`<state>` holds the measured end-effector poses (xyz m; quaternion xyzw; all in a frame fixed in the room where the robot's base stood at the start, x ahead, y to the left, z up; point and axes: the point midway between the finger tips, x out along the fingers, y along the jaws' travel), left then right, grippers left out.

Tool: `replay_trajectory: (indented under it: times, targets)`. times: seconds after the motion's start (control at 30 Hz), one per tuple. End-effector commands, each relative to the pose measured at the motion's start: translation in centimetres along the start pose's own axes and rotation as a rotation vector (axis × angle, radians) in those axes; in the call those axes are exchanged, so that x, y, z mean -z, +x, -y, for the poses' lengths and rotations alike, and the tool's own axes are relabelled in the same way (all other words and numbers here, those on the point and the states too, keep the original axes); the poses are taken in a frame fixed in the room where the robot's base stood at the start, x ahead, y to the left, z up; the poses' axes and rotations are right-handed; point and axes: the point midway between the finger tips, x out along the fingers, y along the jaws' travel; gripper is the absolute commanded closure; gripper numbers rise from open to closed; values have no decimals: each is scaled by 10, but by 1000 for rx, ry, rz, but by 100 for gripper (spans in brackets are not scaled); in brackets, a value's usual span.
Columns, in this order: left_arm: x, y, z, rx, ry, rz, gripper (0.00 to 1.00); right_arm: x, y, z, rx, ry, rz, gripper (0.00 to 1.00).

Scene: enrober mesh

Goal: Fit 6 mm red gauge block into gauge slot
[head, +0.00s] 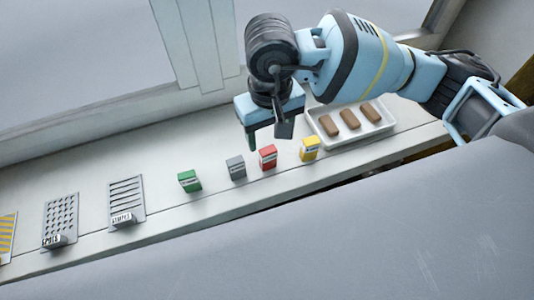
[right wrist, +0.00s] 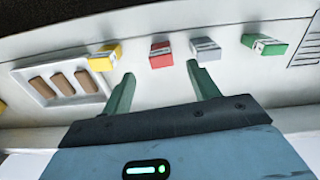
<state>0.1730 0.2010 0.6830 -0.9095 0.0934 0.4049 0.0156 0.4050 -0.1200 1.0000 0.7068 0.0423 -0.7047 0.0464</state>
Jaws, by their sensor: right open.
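The red gauge block (head: 267,157) stands on the pale counter, between a grey block (head: 236,167) and a yellow block (head: 310,148). It also shows in the right wrist view (right wrist: 161,54), in line with the gap between my fingers. My right gripper (head: 267,136) is open and empty, above and apart from the red block; its spread fingers show in the right wrist view (right wrist: 161,72). No gauge slot can be made out for certain. My left gripper is not in view.
A green block (head: 189,181) stands left of the grey one. A white tray (head: 366,139) with brown bars lies at the right. A slotted plate (head: 127,188), a perforated plate (head: 60,212) and a yellow-striped plate (head: 7,235) lie at the left. Bare counter separates the green block and slotted plate.

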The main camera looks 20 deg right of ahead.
Motion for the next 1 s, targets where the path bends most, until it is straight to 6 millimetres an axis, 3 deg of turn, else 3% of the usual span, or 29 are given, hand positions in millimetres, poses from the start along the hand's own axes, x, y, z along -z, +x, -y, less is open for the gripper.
replay_trajectory:
  times: [0.3, 0.53, 0.8, 1.0]
  targets:
    - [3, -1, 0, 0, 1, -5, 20, 0, 25, 1, 4, 2, 4, 40]
    - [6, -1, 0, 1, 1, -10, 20, 2, 32, 1, 5, 3, 3, 40]
    - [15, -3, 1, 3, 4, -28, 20, 8, 68, 0, 5, 3, 4, 40]
    - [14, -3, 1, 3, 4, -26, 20, 8, 78, 1, 7, 1, 2, 40]
